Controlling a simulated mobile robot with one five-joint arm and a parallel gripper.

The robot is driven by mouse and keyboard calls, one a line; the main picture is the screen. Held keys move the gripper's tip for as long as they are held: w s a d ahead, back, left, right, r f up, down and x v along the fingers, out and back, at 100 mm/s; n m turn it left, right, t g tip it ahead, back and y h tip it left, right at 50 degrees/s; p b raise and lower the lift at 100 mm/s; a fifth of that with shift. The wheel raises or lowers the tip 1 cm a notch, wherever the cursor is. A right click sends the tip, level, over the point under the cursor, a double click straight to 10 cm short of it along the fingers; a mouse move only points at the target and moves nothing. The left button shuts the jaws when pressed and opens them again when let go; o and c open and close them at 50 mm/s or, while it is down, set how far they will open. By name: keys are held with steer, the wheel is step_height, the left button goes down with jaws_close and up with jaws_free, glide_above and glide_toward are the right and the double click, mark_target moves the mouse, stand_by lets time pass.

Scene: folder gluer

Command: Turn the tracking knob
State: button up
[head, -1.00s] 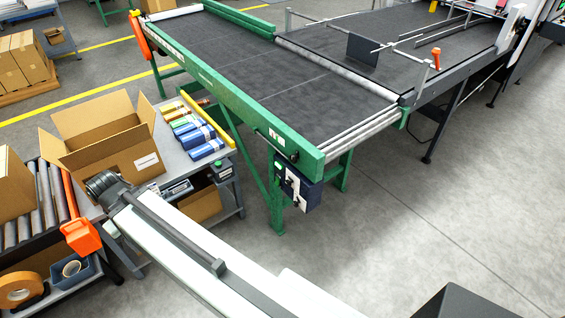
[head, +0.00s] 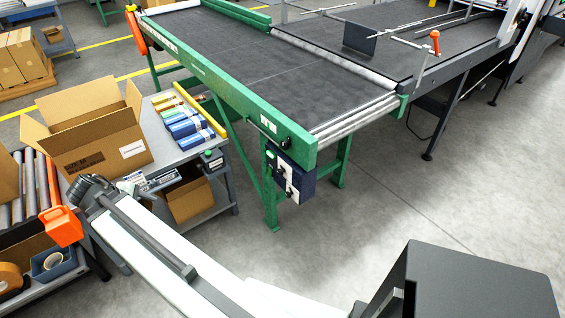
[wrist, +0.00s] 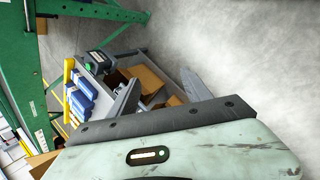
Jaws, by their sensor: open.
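A small black knob (head: 286,142), which looks like the tracking knob, sits on the side of the green conveyor rail (head: 225,92) near its front corner in the head view. I cannot make out a marking on it. My arm reaches to the left in the head view, over the front of the grey bench, well apart from the knob. My gripper (wrist: 160,77) shows in the wrist view as two grey fingers spread apart with nothing held between them. The knob cannot be made out in the wrist view.
A dark blue control box (head: 293,180) hangs below the rail. The grey bench (head: 180,155) beside the conveyor carries an open carton (head: 97,150) and several blue packs (head: 187,128). An orange piece (head: 62,227) stands at the roller track. The floor (head: 390,205) at right is clear.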

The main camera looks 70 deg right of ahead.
steer(key=s+d+f+n+g+h+b, duration=0.1)
steer(key=s+d+f+n+h+b, duration=0.25)
steer(key=d, duration=0.95)
steer(key=n+g+h+b, duration=0.55)
steer(key=g+b, duration=0.25)
steer(key=b, duration=0.5)
glide_toward(283, 146)
steer(key=x, duration=0.9)
steer(key=shift+s+d, duration=0.1)
steer(key=shift+s, duration=0.05)
